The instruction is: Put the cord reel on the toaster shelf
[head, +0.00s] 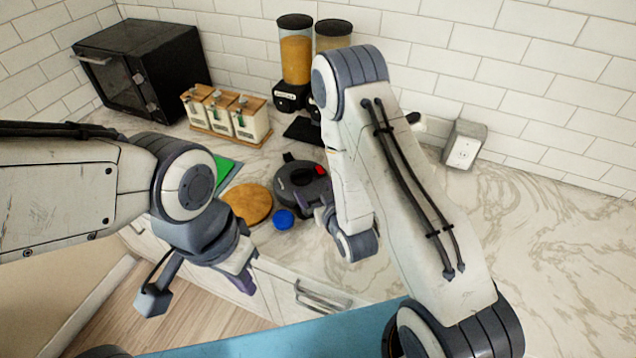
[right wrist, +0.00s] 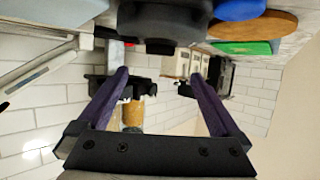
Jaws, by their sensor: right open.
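The cord reel (head: 298,184), a dark grey round body with a handle and a red spot, lies on the marble counter in the middle of the head view. In the right wrist view the dark reel (right wrist: 165,22) is at the top edge, beyond the fingertips. My right gripper (right wrist: 158,76) is open and empty, its purple fingers apart; in the head view it is beside the reel, partly hidden by my arm. My left gripper (head: 243,277) hangs in front of the counter edge; its jaw opening is unclear. A black toaster oven (head: 140,72) stands in the back left corner; no separate shelf is distinguishable.
A blue lid-like disc (head: 283,219), a round wooden board (head: 249,203) and a green board (head: 226,172) lie left of the reel. Canisters (head: 228,114) and dispensers (head: 296,62) stand behind. An outlet box (head: 464,145) is at the wall. The right counter is clear.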

